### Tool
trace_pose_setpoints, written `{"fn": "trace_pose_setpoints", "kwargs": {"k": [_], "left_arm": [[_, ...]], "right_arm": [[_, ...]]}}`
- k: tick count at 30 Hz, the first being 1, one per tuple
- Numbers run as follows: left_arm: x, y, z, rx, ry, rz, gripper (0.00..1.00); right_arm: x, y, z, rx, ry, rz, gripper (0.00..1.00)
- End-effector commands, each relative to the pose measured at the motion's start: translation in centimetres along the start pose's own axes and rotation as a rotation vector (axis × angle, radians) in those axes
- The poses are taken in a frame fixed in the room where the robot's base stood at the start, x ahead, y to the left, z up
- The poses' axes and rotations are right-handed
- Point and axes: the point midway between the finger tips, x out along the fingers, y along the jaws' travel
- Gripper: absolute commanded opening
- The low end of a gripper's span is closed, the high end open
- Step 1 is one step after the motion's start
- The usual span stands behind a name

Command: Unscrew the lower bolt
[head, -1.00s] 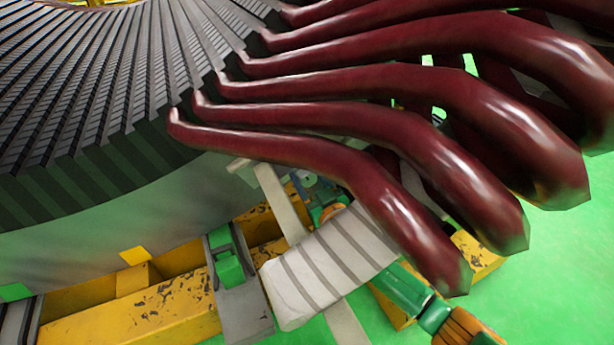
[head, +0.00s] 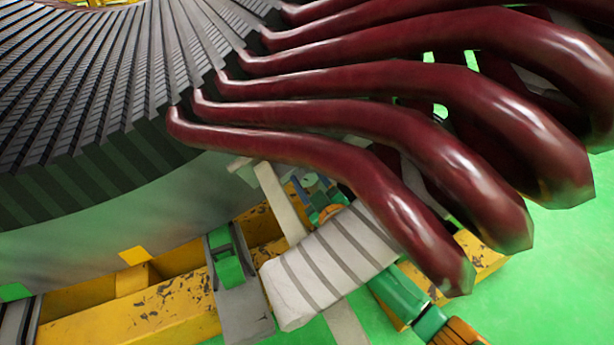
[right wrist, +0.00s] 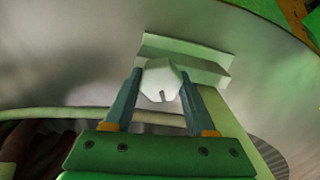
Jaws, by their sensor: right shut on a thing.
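The lower bolt shows in the right wrist view as a white faceted head (right wrist: 161,80) with a small dark notch at its near edge. It sits in front of a pale angled bracket (right wrist: 190,60) on the curved grey stator housing (right wrist: 85,72). My right gripper (right wrist: 160,90) has its two blue-grey fingers on either side of the head, shut on it. In the head view my right gripper (head: 312,182) is under the dark red coils, partly covered by a pale striped wrapped bar. The bolt cannot be made out there. My left gripper is not in view.
Several dark red coils (head: 460,190) jut right from the slotted stator core (head: 70,110), above my right arm. The striped wrapped bar (head: 325,262) and a grey strut (head: 281,203) stand close to the gripper. A worn yellow frame (head: 130,318) lies below.

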Motion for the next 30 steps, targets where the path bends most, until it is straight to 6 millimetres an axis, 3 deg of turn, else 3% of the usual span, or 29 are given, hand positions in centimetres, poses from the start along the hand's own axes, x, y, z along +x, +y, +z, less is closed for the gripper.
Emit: {"fn": "trace_pose_setpoints", "kwargs": {"k": [12, 27, 28, 30], "left_arm": [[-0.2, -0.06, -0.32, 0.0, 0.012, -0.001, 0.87], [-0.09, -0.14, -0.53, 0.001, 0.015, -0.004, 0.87], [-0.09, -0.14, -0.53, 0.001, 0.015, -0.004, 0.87], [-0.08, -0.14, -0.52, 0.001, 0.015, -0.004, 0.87]], "right_arm": [[0.0, -0.07, 0.01, -0.169, 0.0, 0.0, 0.0], [0.0, -0.07, 0.03, -0.188, -0.001, 0.0, 0.0], [0.0, -0.07, 0.03, -0.187, -0.001, 0.0, 0.61], [0.0, -0.08, 0.03, -0.187, -0.001, 0.0, 0.8]]}}
